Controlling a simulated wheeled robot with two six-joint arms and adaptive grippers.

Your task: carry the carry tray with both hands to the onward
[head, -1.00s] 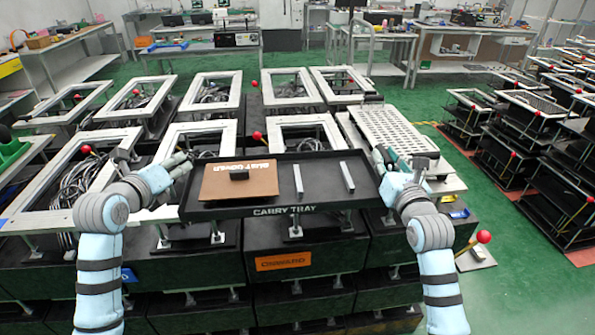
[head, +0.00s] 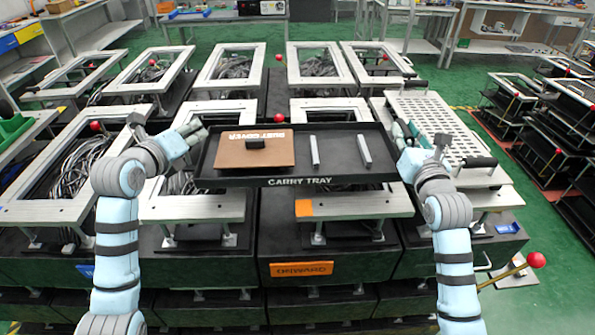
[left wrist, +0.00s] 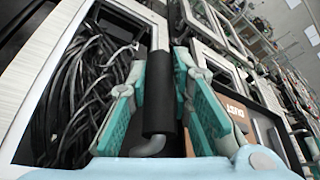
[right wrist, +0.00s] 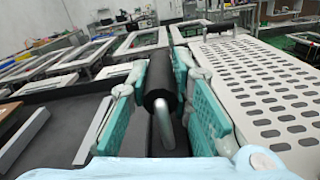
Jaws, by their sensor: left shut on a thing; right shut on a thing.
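The black carry tray (head: 345,143) is held level between my two grippers, above the pale frames of the fixtures. On it lie a brown dust cover (head: 229,150) with a black handle and two light bars (head: 364,152). My left gripper (head: 197,133) is shut on the tray's left handle, a black grip that shows in the left wrist view (left wrist: 158,95). My right gripper (head: 398,140) is shut on the right handle, which shows in the right wrist view (right wrist: 160,85). An orange label reading ONWARD (head: 302,271) is on a black fixture front below the tray.
Pale open frames (head: 231,68) with cables inside stand in rows under and beyond the tray. A perforated plate (head: 435,125) is at the right. Red-knobbed levers (head: 536,260) stick up in places.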

